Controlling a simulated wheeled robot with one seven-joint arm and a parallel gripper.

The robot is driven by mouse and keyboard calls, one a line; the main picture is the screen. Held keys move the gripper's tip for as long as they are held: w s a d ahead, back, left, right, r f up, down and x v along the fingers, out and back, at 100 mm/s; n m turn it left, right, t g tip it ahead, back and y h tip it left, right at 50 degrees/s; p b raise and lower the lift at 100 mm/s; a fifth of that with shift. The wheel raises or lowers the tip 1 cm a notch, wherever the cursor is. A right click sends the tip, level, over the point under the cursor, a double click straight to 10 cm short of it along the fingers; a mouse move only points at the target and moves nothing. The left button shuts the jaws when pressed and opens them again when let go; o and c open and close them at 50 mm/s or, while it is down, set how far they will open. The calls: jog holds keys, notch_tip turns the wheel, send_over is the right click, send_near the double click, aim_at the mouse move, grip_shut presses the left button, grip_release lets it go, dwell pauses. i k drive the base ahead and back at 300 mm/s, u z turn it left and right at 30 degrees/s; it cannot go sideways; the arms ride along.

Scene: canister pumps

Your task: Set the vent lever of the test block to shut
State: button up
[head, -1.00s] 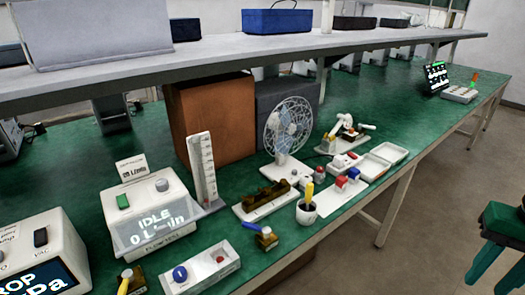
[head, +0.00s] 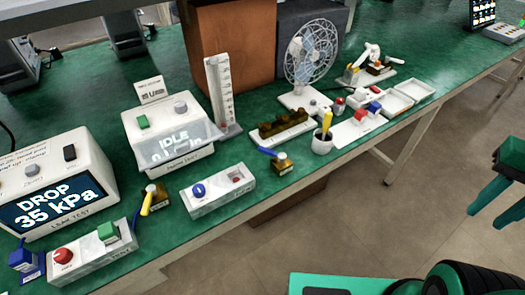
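Two small brass blocks with levers stand at the front of the green bench: one has a yellow lever (head: 147,203), the other a blue lever (head: 267,151). I cannot tell which block is the test block, nor read any shut mark. My gripper (head: 484,219) is at the right edge, partly cut off, over the floor. Its two teal fingers are apart with nothing between them, well away from both levers.
A leak-test box (head: 55,190) reads "DROP 35 kPa". A box (head: 165,135) reads "IDLE". A white two-knob box (head: 218,190), a switch box (head: 93,257) and a blue block (head: 25,262) line the front. A fan (head: 311,50), brass rail (head: 283,127) and cup (head: 322,143) stand right.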

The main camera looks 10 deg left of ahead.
aim_at(151, 189)
jog(key=u, duration=1.7)
